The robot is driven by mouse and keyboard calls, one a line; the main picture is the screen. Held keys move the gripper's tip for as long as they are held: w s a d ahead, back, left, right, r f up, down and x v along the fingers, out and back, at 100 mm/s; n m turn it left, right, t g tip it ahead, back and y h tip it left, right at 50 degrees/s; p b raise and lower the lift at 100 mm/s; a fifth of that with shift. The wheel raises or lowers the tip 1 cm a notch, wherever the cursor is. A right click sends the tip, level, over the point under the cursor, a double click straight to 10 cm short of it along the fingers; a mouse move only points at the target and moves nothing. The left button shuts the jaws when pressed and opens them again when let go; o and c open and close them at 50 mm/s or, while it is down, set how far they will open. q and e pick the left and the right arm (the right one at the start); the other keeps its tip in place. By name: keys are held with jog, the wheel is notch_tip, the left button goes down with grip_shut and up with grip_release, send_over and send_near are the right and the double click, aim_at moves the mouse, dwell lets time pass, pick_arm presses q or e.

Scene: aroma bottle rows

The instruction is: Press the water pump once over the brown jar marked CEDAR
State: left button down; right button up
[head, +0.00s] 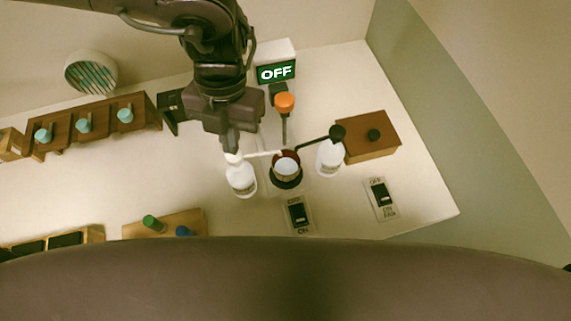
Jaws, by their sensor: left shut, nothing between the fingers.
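A white bottle with a white pump (241,180) stands left of a round dark-rimmed jar. Its white spout reaches right towards the jar. The brown jar (287,169) has a pale top or contents and sits on a dark round base; no lettering is legible on it. A second white bottle with a black pump (328,160) stands right of the jar, its spout pointing left towards it. My left gripper (231,147) is shut and empty, pointing down right above the white pump head; I cannot tell whether it touches. My right gripper is not in view.
An OFF display (276,72) and an orange-topped device (284,103) stand behind the jar. A brown box (369,137) is to the right. Switch plates (299,216) and (381,199) lie in front. A wooden rack (93,125) with teal knobs is at left.

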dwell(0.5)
pick_arm(q)
notch_tip(320, 180, up, 6)
jog(key=p, duration=0.5)
dwell(0.5)
